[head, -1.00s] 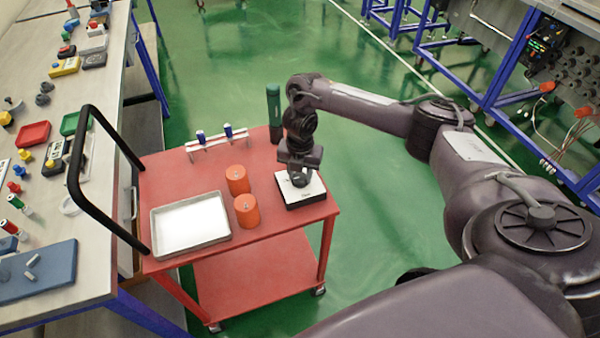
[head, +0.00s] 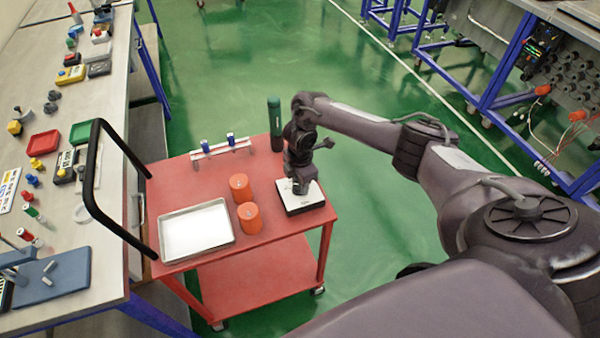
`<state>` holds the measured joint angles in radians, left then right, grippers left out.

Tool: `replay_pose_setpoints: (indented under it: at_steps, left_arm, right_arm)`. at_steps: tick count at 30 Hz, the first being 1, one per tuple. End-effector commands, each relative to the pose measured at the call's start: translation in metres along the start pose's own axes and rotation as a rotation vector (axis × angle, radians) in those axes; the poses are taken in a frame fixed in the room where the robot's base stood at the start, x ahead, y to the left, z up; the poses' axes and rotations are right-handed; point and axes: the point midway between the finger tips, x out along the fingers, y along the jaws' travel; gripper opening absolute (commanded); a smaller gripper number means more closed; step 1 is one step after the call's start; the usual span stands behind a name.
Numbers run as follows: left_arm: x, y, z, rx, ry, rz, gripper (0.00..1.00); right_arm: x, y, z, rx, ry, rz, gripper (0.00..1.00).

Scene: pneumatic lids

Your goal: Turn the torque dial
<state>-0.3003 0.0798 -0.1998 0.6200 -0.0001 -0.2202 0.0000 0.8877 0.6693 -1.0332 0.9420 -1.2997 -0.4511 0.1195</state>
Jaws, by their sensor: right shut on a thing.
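The torque dial unit (head: 310,204), a white-topped box with a dark base, sits on the right part of the red cart top. My right gripper (head: 300,187) points down over the middle of the box and is shut on the dial there. The gripper and wrist hide most of the dial, so I cannot see its mark or angle. My left gripper is not in view.
Two orange cylinders (head: 248,217) stand just left of the box. A metal tray (head: 163,249), a small rack with blue-topped items (head: 222,149) and a dark green cylinder (head: 275,120) share the red cart (head: 270,247). A black cart handle (head: 97,130) rises at left beside a cluttered workbench.

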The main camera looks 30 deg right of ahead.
Motion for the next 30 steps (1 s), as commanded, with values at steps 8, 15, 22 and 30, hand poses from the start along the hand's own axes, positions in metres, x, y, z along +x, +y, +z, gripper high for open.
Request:
replay_pose_setpoints:
  at_steps: [8, 15, 22, 30]
  left_arm:
    - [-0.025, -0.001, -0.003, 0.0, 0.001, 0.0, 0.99]
    - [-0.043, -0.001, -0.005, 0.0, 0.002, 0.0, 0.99]
    - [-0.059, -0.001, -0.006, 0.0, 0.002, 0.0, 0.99]
    - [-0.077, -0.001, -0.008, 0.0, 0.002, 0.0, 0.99]
  right_arm:
    - [-0.005, 0.0, -0.001, 0.266, 0.002, 0.0, 0.12]
    - [-0.005, 0.0, -0.001, 0.494, 0.002, 0.001, 0.12]
    - [-0.005, 0.0, -0.001, 0.713, 0.002, 0.001, 0.12]
    - [-0.004, 0.0, -0.001, 0.969, 0.002, 0.001, 0.12]
